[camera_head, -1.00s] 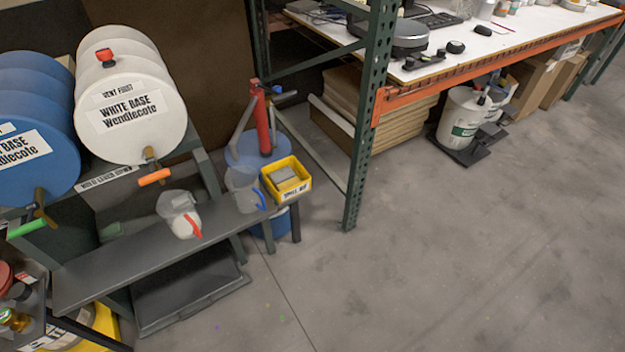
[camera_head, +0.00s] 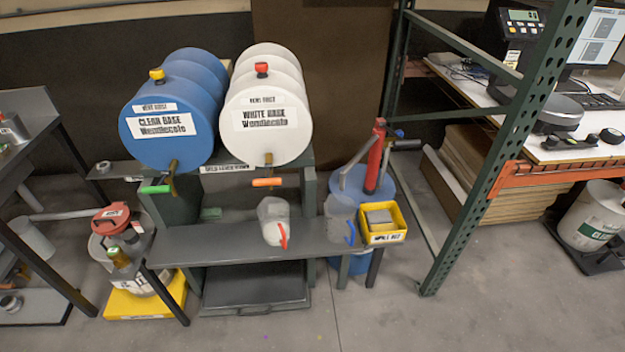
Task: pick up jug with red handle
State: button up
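The jug with the red handle (camera_head: 273,219) stands upright on the dark grey bench shelf, below the white drum's orange-handled tap. It is translucent, with something white in its lower part, and its red handle (camera_head: 282,237) faces the front right. A second translucent jug with a blue handle (camera_head: 340,218) stands to its right on the same shelf. My gripper is not in view.
The shelf (camera_head: 215,245) runs below a blue drum (camera_head: 170,115) and a white drum (camera_head: 268,112). A yellow bin (camera_head: 383,225) sits at the shelf's right end. A green rack post (camera_head: 500,150) stands further right. The floor in front (camera_head: 390,325) is clear.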

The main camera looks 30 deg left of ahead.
aim_at(273, 215)
jog(key=i+l+u, duration=0.1)
jog(key=u, duration=0.3)
jog(key=i+l+u, duration=0.1)
jog(key=u, duration=0.35)
jog(key=i+l+u, duration=0.1)
jog(key=u, duration=0.3)
jog(key=l+u, duration=0.25)
jog(key=u, duration=0.2)
jog(key=i+l+u, duration=0.2)
jog(key=l, duration=0.55)
jog(key=i+l+u, duration=0.15)
jog(key=l, duration=0.6)
jog(key=l+u, duration=0.2)
jog(key=l, duration=0.6)
jog(key=i+l, duration=0.2)
jog(key=i, duration=0.2)
